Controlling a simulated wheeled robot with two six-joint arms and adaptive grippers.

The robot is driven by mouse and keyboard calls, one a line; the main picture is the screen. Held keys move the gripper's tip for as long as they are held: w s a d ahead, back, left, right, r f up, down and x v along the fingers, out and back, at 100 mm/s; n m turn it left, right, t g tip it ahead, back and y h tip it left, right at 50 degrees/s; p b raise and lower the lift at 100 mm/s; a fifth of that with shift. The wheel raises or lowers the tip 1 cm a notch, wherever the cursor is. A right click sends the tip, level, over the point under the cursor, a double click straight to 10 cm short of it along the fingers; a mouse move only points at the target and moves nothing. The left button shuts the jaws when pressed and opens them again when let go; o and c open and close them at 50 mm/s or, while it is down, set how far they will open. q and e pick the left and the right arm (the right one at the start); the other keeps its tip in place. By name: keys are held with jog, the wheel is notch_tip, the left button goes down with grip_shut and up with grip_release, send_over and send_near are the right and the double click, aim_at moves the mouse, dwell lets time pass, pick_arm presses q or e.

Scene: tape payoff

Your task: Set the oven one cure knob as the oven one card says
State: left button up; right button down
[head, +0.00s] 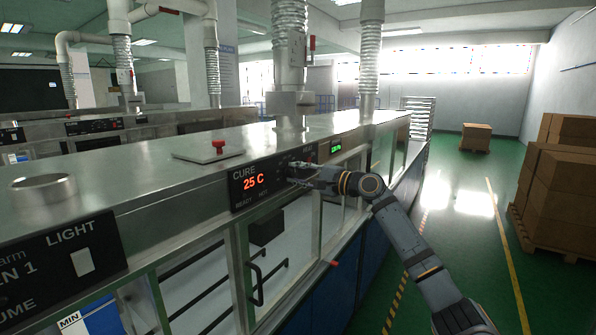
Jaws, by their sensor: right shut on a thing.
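The cure panel (240,198) is a black plate on the oven front, marked CURE. My right gripper (294,173) reaches in from the right and is shut on the cure knob at the panel's right end. The gripper hides the knob, so its pointer and scale cannot be read. A panel at the lower left (60,262) reads EN 1, with LIGHT beside a white switch (82,262). No readable oven one card shows. My left gripper is not in view.
The oven's steel top (130,190) carries a plate with a red knob (218,146) and exhaust ducts. Door handles (256,283) stick out below the panel. A green display (335,147) is farther along.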

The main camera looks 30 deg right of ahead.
jog(key=m+p, duration=0.1)
jog(key=m, duration=0.2)
jog(key=m+p, duration=0.1)
jog(key=shift+r+m+p, duration=0.25)
jog(key=shift+m+p, duration=0.05)
jog(key=shift+f+m+p, duration=0.15)
jog(key=shift+m+p, duration=1.5)
jog(key=shift+m, duration=0.55)
jog(key=c, duration=1.2)
grip_release()
jog(key=shift+f, duration=0.1)
jog(key=shift+o, duration=0.8)
jog(key=shift+w+a+f, duration=0.1)
